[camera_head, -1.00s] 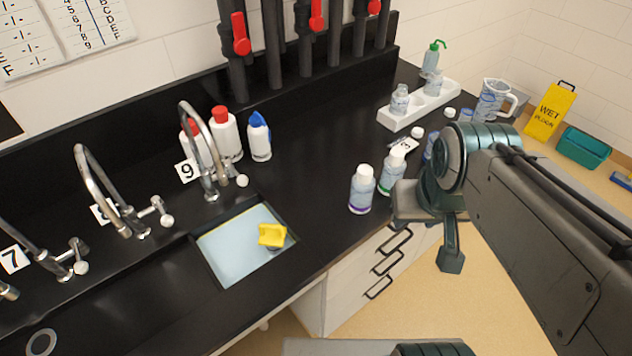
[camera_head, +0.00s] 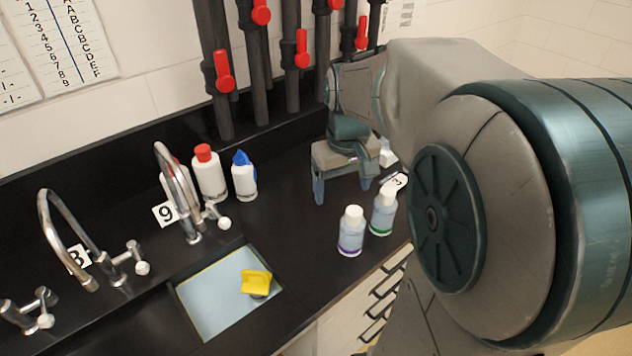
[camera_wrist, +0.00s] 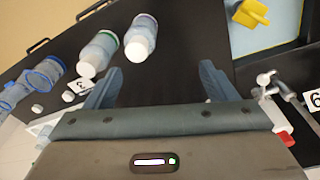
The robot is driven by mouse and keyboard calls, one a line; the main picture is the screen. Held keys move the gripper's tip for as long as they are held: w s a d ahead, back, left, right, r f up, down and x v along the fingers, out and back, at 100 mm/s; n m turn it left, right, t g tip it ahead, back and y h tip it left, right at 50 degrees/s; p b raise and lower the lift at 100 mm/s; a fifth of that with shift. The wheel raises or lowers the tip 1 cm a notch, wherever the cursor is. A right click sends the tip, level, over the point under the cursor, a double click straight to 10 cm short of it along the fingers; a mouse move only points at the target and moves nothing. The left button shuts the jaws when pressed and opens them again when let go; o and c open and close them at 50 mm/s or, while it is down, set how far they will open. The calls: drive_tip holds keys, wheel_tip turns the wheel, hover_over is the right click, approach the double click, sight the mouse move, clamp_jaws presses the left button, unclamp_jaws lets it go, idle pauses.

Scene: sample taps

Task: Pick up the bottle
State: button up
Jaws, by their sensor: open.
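Two clear bottles with white caps stand upright on the black counter. One has a purple band (camera_head: 351,232) and the other, behind it to the right, has a green band (camera_head: 383,210). My gripper (camera_head: 343,188) is open and empty over the counter behind them, fingers pointing down, apart from both. In the wrist view, the purple-banded bottle (camera_wrist: 140,38) lies beyond the gap between my fingertips (camera_wrist: 160,73). The green-banded bottle (camera_wrist: 98,55) is beyond the left finger. White bottles with a red cap (camera_head: 210,175) and a blue cap (camera_head: 244,177) stand farther left.
A sink (camera_head: 205,303) with a yellow object (camera_head: 257,283) is at the front left. Curved taps (camera_head: 165,165) stand behind it. Dark pipes with red handles (camera_head: 224,75) rise at the back. In the wrist view, blue-tinted vessels (camera_wrist: 42,75) and a number card (camera_wrist: 78,86) are at left.

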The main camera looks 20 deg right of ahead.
sight(352, 207)
drive_tip(key=shift+g, duration=0.5)
drive_tip(key=w+d+f, duration=0.1)
drive_tip(key=d, duration=0.1)
drive_tip(key=w+d+f, duration=0.1)
drive_tip(key=w, duration=0.1)
drive_tip(key=shift+d, duration=0.35)
drive_tip(key=shift+w+d+f, duration=0.15)
drive_tip(key=shift+d+f, duration=0.05)
drive_tip(key=shift+f, duration=0.1)
wheel_tip(352, 207, down, 8)
drive_tip(key=shift+f, duration=0.1)
drive_tip(key=f, duration=0.2)
drive_tip(key=s+f+p, duration=0.1)
drive_tip(key=f, duration=0.1)
drive_tip(key=shift+s+d, duration=0.1)
drive_tip(key=shift+s, duration=0.05)
drive_tip(key=shift+f, duration=0.65)
drive_tip(key=c, duration=1.2)
drive_tip(key=shift+r, duration=0.1)
drive_tip(key=shift+c, duration=0.2)
